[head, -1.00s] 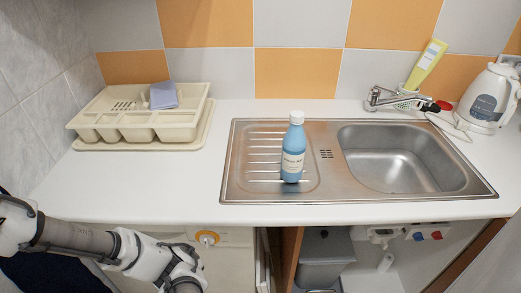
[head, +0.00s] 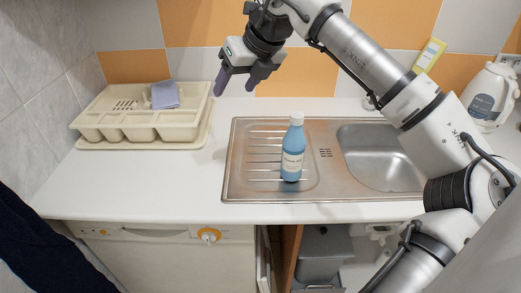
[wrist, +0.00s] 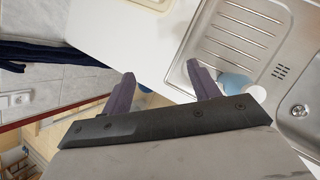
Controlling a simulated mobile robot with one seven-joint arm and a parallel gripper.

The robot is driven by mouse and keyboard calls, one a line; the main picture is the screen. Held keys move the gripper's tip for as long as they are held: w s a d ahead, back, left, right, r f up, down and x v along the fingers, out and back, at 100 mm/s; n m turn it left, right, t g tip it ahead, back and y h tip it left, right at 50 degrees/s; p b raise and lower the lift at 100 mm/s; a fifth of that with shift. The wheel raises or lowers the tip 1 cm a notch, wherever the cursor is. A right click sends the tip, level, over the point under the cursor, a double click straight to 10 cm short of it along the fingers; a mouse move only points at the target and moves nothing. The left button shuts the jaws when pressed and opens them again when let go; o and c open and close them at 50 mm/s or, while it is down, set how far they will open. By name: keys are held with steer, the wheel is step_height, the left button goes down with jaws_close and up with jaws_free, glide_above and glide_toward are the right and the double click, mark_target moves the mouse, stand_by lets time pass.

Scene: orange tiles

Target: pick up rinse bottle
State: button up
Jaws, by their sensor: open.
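The rinse bottle (head: 293,150) is blue with a white cap and a pale label. It stands upright on the ribbed drainboard of the steel sink (head: 240,190) in the head view. My gripper (head: 233,93) is open and empty, with its purple fingers pointing down, above and to the left of the bottle and apart from it. In the wrist view my gripper's fingers (wrist: 160,90) are spread. The blue and white bottle (wrist: 238,84) shows there partly hidden behind the right finger and the gripper body.
A cream cutlery tray (head: 140,140) with a purple cloth (head: 165,95) stands at the left. A white kettle (head: 492,97) and a yellow-green bottle (head: 428,56) stand at the back right.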

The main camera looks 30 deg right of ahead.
mark_target(297, 115)
steer(key=s+d+m+g+h, duration=0.1)
steer(key=s+d+m+h, duration=0.1)
steer(key=s+d, duration=0.3)
steer(key=s+d+m+g+h, duration=0.1)
steer(key=s+d+h, duration=0.15)
steer(key=d, duration=0.45)
steer(key=shift+y, duration=0.45)
steer(key=b+x, duration=0.4)
steer(key=x, duration=0.3)
steer(key=shift+w+f, duration=0.1)
steer(key=shift+w, duration=0.1)
steer(key=shift+t, duration=0.3)
steer(key=x, duration=0.1)
steer(key=b+x, duration=0.1)
steer(key=x, duration=0.1)
steer(key=b+x, duration=0.1)
steer(key=shift+s+f, duration=0.2)
steer(key=shift+f, duration=0.2)
steer(key=shift+w+d+f, duration=0.1)
steer(key=shift+w+f, duration=0.15)
steer(key=shift+f, duration=0.15)
steer(key=shift+r, duration=0.1)
steer(key=shift+c, duration=0.3)
steer(key=shift+s, duration=0.1)
jaws_close()
